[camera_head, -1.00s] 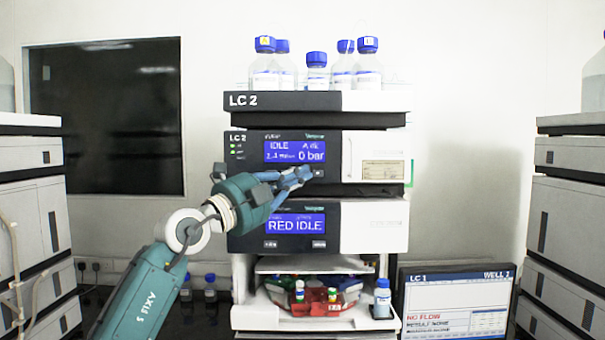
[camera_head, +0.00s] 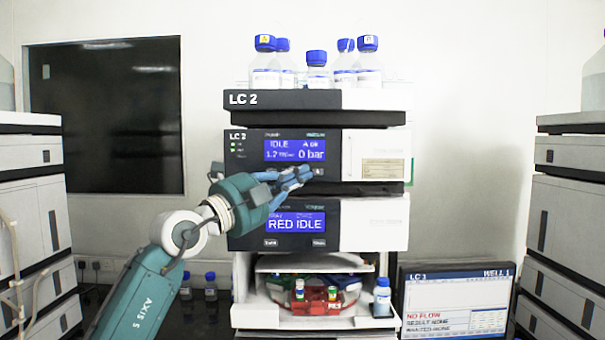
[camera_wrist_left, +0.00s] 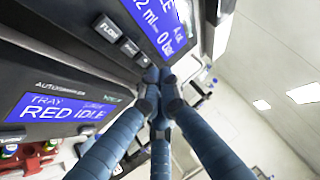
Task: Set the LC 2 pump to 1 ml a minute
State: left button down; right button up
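The LC 2 pump (camera_head: 330,146) is the dark-fronted module with a blue screen (camera_head: 294,150). The screen shows IDLE, 0 bar and a small flow figure that looks like 1.2 ml/min. In the left wrist view the pump screen (camera_wrist_left: 160,22) is cut off at the top, with a row of dark buttons (camera_wrist_left: 128,46) below it. My left gripper (camera_head: 304,173) has its blue fingers drawn together in front of the button row, close to the right-hand button (camera_head: 319,173). In the wrist view its fingertips (camera_wrist_left: 156,76) meet just by that row; whether they touch a button is unclear. My right gripper is out of view.
Below the pump is a module (camera_head: 290,222) reading RED IDLE, then an open tray of coloured vials (camera_head: 318,300). Blue-capped bottles (camera_head: 316,72) stand on top. A monitor (camera_head: 456,300) reading NO FLOW stands at the lower right. Other stacks (camera_head: 575,230) flank both sides.

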pick_arm(q)
jog(key=s+b, duration=0.1)
jog(key=s, duration=0.4)
dwell(0.4)
dwell(0.8)
dwell(1.0)
